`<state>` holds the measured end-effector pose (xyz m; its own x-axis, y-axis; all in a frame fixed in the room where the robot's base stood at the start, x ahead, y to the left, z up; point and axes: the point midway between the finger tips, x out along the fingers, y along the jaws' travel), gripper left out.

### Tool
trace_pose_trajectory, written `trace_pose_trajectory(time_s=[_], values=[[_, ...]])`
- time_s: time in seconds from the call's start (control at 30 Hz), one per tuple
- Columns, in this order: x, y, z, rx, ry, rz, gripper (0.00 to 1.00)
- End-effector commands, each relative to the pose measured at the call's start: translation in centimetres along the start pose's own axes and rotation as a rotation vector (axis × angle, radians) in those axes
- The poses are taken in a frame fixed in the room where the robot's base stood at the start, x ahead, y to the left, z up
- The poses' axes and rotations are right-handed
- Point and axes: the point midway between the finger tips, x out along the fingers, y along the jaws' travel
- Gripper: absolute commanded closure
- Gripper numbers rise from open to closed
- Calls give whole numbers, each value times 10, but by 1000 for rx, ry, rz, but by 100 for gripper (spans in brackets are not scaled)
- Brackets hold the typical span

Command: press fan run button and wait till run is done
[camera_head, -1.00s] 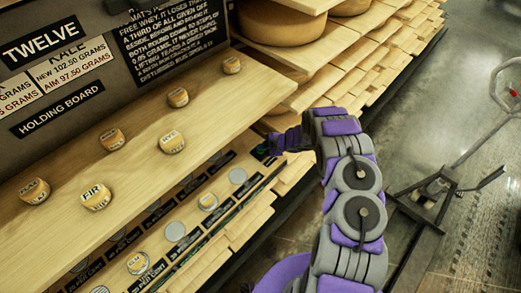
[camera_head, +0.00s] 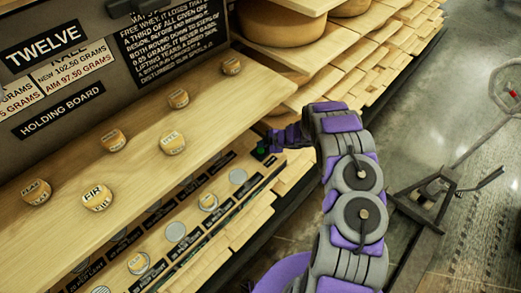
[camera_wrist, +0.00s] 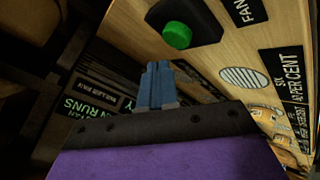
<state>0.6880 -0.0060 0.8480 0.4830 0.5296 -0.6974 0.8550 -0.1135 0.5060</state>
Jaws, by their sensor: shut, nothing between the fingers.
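The green button (camera_wrist: 177,35) sits in a black housing (camera_wrist: 204,17) on the wooden board, beside a black label that starts "FAN". It also shows as a small green spot in the head view (camera_head: 262,150), at the right end of the lower shelf. My gripper (camera_wrist: 159,66) shows blue fingers in the wrist view, shut and empty. Its fingertips are just below the button in that picture; I cannot tell whether they touch it. In the head view my gripper (camera_head: 272,142) is small and dark beside the button. A partly cut-off "RUNS" sign (camera_wrist: 85,110) stands at left.
The upper wooden shelf (camera_head: 150,115) holds several small labelled cheeses. The lower shelf has round discs (camera_head: 175,232) and black labels. Cheese wheels (camera_head: 280,25) lie on racks behind. A dark metal stand (camera_head: 425,200) is on the open floor at right.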

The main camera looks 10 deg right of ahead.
Motion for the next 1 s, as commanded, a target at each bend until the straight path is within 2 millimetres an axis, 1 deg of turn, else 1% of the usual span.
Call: trace_pose_trajectory(time_s=[0.03, 0.4, 1.0], values=[[-4, 3, -3, -1, -1, 0, 100], [-27, 20, -20, 0, -1, 0, 100], [-28, 20, -21, 0, 0, 0, 100]])
